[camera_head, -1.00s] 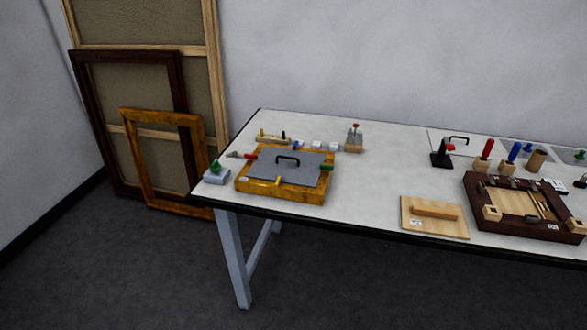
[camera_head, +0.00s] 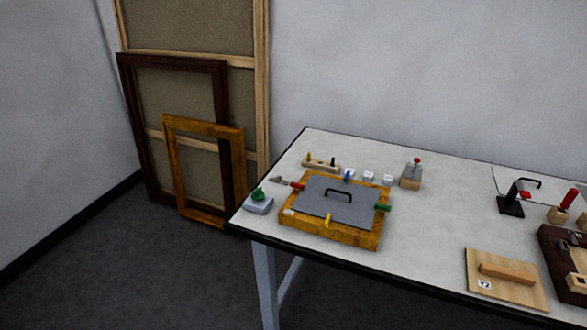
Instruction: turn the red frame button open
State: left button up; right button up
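The gilt frame (camera_head: 355,237) lies flat near the left end of the white table, with a grey back panel (camera_head: 318,207) and a black handle (camera_head: 338,193) on it. The red button (camera_head: 297,186) is at the frame's left edge, near the back. A blue button (camera_head: 348,175) is on the back edge, a green one (camera_head: 383,208) on the right, a yellow one (camera_head: 327,220) at the front. The red button's exact turn is too small to tell. Neither of my grippers shows in this view.
A grey block with a green knob (camera_head: 258,200) stands left of the frame. Behind are a wooden rack (camera_head: 320,165), small white blocks (camera_head: 369,177) and a holder (camera_head: 411,180). A wooden board (camera_head: 505,285) and a dark frame (camera_head: 562,262) lie right. Frames lean on the wall.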

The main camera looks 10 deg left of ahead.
aim_at(292, 185)
jog(key=i+j, duration=0.25)
jog(key=i, duration=0.2)
jog(key=i+j, duration=0.25)
jog(key=i, duration=0.2)
